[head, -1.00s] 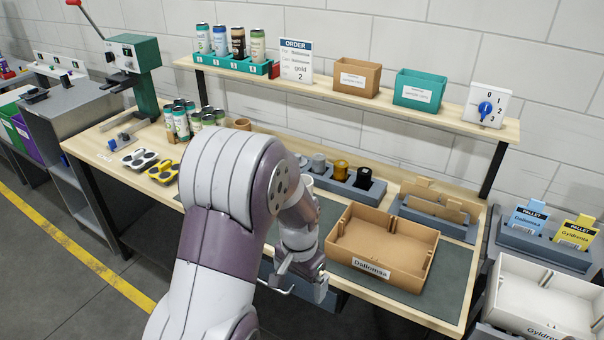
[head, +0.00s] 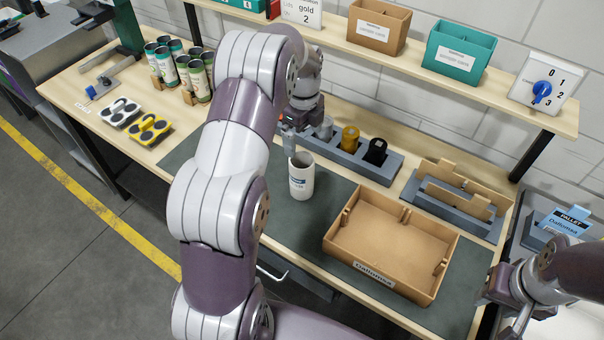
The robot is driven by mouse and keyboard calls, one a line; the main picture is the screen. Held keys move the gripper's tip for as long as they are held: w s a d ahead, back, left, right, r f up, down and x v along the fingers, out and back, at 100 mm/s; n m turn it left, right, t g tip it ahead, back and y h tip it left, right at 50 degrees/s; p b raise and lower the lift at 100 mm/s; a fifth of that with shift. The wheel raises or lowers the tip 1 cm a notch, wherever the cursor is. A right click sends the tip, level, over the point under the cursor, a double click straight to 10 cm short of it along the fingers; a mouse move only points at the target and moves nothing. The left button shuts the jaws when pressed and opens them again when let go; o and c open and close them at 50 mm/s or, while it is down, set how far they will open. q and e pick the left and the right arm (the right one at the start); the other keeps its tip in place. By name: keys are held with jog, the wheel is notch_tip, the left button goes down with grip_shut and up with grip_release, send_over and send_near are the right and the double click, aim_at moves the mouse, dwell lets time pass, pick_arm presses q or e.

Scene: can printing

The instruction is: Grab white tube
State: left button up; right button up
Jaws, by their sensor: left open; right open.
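A white tube (head: 301,182) with a small blue label stands upright on the dark mat, left of the cardboard box. My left gripper (head: 290,146) is open, just above and behind the tube's rim, pointing down. Its fingers are small and partly hidden by my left arm, so I cannot tell whether they touch the tube. My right gripper (head: 490,292) is open and empty at the lower right, beside the mat's right end and right of the cardboard box.
The cardboard box (head: 382,278) labelled Dallomsa sits right of the tube. A grey holder (head: 392,170) with grey, gold and black pieces stands behind. Several cans (head: 166,68) stand at the back left. A shelf (head: 450,88) overhangs the back. The mat's front left is clear.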

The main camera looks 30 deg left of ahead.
aim_at(303, 152)
pick_arm(q)
jog(key=f, duration=0.2)
jog(key=f+p, duration=0.1)
jog(key=f, duration=0.1)
jog(key=f+p, duration=0.1)
jog(key=f, duration=0.2)
jog(key=shift+w+a, duration=0.15)
jog(key=shift+w, duration=0.15)
jog(key=shift+f+p, duration=0.35)
jog(key=shift+f, duration=0.05)
jog(key=f, duration=0.1)
jog(key=s+f+p, duration=0.1)
jog(key=f+p, duration=0.1)
jog(key=shift+s+f, duration=0.25)
jog(key=shift+f, duration=0.15)
jog(key=shift+w+f, duration=0.1)
jog(key=shift+f, duration=0.25)
jog(key=shift+w+f, duration=0.15)
jog(key=c, duration=1.4)
pick_arm(e)
notch_tip(303, 152, up, 5)
jog(key=shift+w, duration=0.15)
jog(key=shift+w+f, duration=0.1)
